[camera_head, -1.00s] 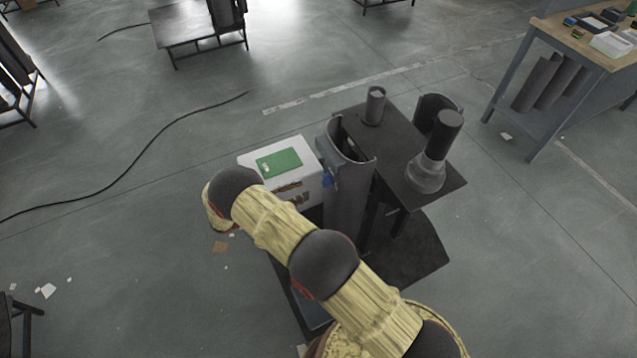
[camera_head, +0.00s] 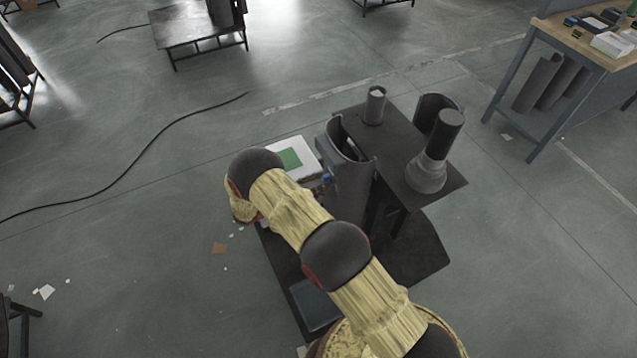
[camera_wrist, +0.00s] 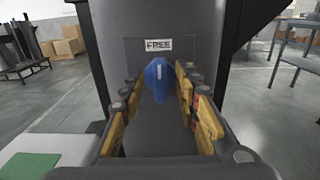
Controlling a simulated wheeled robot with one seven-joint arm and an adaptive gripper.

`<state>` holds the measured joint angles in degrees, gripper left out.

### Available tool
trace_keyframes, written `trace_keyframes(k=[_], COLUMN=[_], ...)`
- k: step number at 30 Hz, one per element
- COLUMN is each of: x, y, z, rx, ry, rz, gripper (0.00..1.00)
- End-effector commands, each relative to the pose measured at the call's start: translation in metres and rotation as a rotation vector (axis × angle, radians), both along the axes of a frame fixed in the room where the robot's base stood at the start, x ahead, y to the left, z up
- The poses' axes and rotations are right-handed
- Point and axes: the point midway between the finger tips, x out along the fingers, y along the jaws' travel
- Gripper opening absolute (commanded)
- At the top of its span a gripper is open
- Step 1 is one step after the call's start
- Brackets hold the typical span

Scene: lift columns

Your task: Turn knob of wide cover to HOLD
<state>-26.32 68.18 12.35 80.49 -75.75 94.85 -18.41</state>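The wide cover (camera_head: 352,190) is a tall, dark curved shell at the left side of the dark table in the head view. In the wrist view its dark face (camera_wrist: 205,50) fills the middle. A blue knob (camera_wrist: 158,80) with a pale mark near its top sticks out from it, under a label (camera_wrist: 159,45) reading FREE. The pale mark points up toward the label. My gripper (camera_wrist: 158,82) is open, with its yellow-padded fingers on the left and right of the knob. I see small gaps beside the knob. In the head view my arm hides the gripper.
A white box with a green patch (camera_head: 289,158) stands just left of the cover. A dark column with a flared base (camera_head: 427,174) and a small cylinder (camera_head: 375,106) stand on the dark table (camera_head: 400,143). A workbench (camera_head: 575,45) is at the right. Open floor lies left.

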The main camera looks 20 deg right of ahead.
Motion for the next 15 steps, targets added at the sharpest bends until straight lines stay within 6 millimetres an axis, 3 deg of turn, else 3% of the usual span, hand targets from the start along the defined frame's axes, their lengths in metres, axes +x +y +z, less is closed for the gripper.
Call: trace_keyframes(k=[15], x=[-0.0001], y=[0.0003], z=[0.0], rx=[0.0], ry=[0.0], rz=[0.0], gripper=[0.06])
